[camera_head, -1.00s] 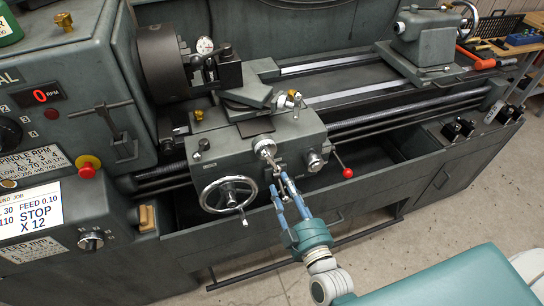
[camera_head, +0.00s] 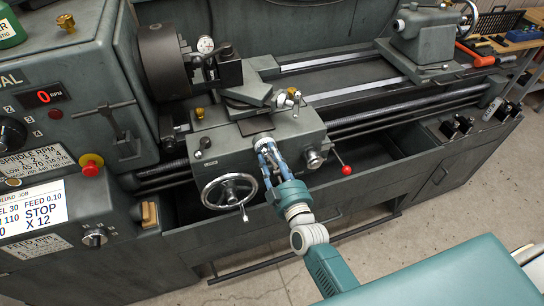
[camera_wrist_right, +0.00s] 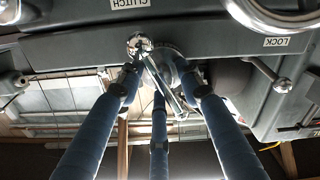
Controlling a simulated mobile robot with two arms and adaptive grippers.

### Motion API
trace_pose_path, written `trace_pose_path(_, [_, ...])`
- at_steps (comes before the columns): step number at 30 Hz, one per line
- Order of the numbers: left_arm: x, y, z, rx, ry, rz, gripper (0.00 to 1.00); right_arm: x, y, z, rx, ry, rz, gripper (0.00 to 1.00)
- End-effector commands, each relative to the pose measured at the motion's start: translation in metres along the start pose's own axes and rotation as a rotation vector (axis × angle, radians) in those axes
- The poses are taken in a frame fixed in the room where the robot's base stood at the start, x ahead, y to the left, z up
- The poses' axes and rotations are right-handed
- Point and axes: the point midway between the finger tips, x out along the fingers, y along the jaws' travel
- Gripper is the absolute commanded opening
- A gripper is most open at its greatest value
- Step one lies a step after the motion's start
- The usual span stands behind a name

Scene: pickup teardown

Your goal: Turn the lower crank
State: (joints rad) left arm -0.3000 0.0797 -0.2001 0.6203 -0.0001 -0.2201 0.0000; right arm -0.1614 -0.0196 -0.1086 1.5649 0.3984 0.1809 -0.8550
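The lower crank sits on the front of the lathe's carriage. In the head view my right gripper (camera_head: 267,150) covers most of it. In the right wrist view the crank's chrome ball end (camera_wrist_right: 139,43) and its bright arm and handle (camera_wrist_right: 168,88) show between my blue fingers. My right gripper (camera_wrist_right: 163,80) has its fingers spread around the crank, with a finger on each side and one in the middle. The fingers look open; whether any of them touches the crank is hard to tell. A smaller upper crank (camera_head: 293,95) is above on the slide. My left gripper is not in view.
A chrome handwheel (camera_head: 230,191) is left of my right gripper. A lever with a red ball (camera_head: 346,170) and a small knob (camera_head: 314,159) are close on its right. The chuck (camera_head: 160,62) and tool post (camera_head: 229,70) stand above and behind.

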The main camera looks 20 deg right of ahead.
Motion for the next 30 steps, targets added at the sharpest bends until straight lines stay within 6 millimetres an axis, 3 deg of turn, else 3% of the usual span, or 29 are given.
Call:
trace_pose_path(2, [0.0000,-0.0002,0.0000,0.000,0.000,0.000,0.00,-0.0002,0.0000,0.0002,0.000,0.000,0.000,0.31])
trace_pose_path(7, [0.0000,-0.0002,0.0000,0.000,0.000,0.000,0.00,-0.0003,0.0004,0.0001,0.000,0.000,0.001,0.00])
trace_pose_path(12, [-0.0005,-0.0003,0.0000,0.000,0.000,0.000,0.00,-0.0002,0.0012,-0.0002,0.025,0.001,0.002,0.00])
trace_pose_path(21, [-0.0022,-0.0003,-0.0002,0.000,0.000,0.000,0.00,0.0002,0.0018,0.0005,0.255,0.003,0.003,0.00])
trace_pose_path(29, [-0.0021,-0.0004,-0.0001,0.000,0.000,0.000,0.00,0.0003,0.0024,0.0005,0.264,0.003,0.005,0.00])
trace_pose_path(30, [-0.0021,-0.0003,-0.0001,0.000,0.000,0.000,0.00,0.0003,0.0025,0.0005,0.263,0.003,0.005,0.26])
